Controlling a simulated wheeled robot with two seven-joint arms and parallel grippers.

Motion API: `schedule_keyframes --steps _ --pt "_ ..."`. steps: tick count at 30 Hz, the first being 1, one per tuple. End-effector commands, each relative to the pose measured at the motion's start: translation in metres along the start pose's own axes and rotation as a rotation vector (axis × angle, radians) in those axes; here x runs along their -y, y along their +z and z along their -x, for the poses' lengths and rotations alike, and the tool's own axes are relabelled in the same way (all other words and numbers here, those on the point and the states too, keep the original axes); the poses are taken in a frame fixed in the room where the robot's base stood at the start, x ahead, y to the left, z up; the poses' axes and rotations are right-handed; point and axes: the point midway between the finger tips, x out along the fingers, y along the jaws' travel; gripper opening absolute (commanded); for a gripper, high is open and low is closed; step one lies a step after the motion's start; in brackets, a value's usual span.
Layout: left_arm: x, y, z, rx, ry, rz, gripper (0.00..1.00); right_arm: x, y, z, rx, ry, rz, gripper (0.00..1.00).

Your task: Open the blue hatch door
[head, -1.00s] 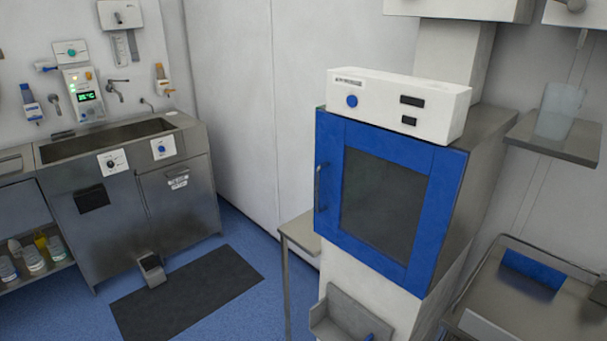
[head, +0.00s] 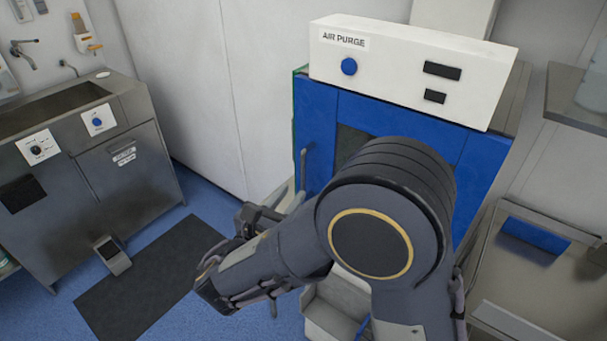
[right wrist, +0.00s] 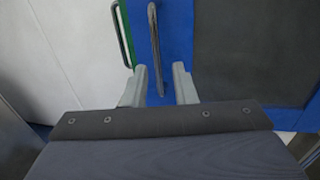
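The blue hatch door (head: 315,120) is on the front of the cabinet and looks shut. My right arm hides much of the door and its dark window (head: 350,145). Its vertical metal handle (head: 304,170) is on the door's left side. In the right wrist view, the handle (right wrist: 155,45) stands just ahead of my open right gripper (right wrist: 159,84). The handle's lower end shows between the two grey fingers, with gaps on both sides. In the head view the fingertips cannot be made out. My left gripper is not in view.
A white "AIR PURGE" box (head: 400,75) sits on top of the cabinet. A steel sink unit (head: 125,140) stands at the left, with a dark mat (head: 140,290) on the floor. A metal tray (head: 555,290) is at the right.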

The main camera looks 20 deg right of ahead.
Motion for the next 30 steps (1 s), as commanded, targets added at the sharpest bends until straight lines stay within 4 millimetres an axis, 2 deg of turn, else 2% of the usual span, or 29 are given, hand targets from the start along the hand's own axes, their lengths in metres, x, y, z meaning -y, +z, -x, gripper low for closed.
schedule_keyframes --steps 12,15,26,30 --pt "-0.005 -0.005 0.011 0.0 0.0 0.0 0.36 -0.002 0.002 -0.059 0.007 0.002 0.004 0.25" --pt "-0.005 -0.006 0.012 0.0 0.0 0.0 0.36 -0.002 0.002 -0.069 0.007 0.005 0.004 0.25" --pt "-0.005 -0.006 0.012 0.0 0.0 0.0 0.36 -0.002 0.001 -0.075 0.007 0.006 0.004 0.25" --pt "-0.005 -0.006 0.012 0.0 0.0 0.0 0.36 -0.002 0.001 -0.075 0.006 0.006 0.003 0.07"
